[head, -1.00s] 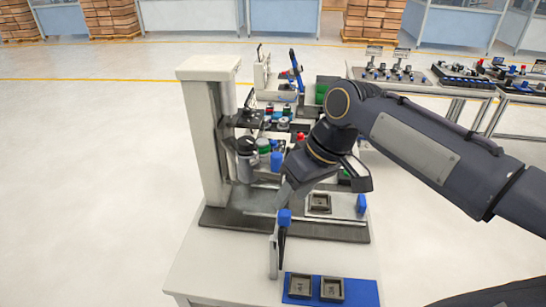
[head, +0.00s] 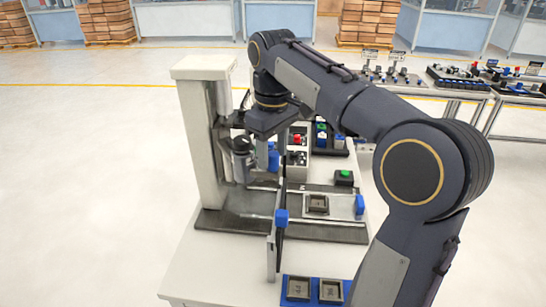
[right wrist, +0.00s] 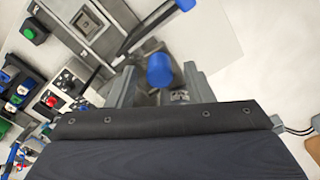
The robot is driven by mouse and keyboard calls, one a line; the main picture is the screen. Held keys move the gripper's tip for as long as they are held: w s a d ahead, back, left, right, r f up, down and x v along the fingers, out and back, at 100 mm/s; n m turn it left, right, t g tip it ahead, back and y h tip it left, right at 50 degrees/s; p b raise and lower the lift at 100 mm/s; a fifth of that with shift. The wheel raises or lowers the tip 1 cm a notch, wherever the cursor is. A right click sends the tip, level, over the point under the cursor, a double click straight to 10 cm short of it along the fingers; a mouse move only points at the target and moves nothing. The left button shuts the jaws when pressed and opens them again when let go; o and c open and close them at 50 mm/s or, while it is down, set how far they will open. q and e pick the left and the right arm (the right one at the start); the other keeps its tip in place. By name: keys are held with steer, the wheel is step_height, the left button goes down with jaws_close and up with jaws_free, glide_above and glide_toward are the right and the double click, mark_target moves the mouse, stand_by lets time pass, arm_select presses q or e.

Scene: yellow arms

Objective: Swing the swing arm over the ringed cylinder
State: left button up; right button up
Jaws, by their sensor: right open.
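My right gripper (head: 268,150) points down beside the pale column, its fingers open. In the right wrist view the open fingers (right wrist: 160,88) stand to either side of a blue knob (right wrist: 160,70); I cannot tell whether they touch it. The blue knob also shows in the head view (head: 273,160), partly behind my gripper. I take it to be the swing arm's handle; the arm itself is mostly hidden. A grey cylinder with a dark band (head: 242,162) stands next to the column, possibly the ringed cylinder. My left gripper is not in view.
The pale column (head: 200,130) rises at the left of the grey base (head: 225,222). A green button (head: 343,176) and a square dark tray (head: 317,204) lie to the right.

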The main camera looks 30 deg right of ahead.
steer(key=shift+f, duration=0.75)
jaws_close()
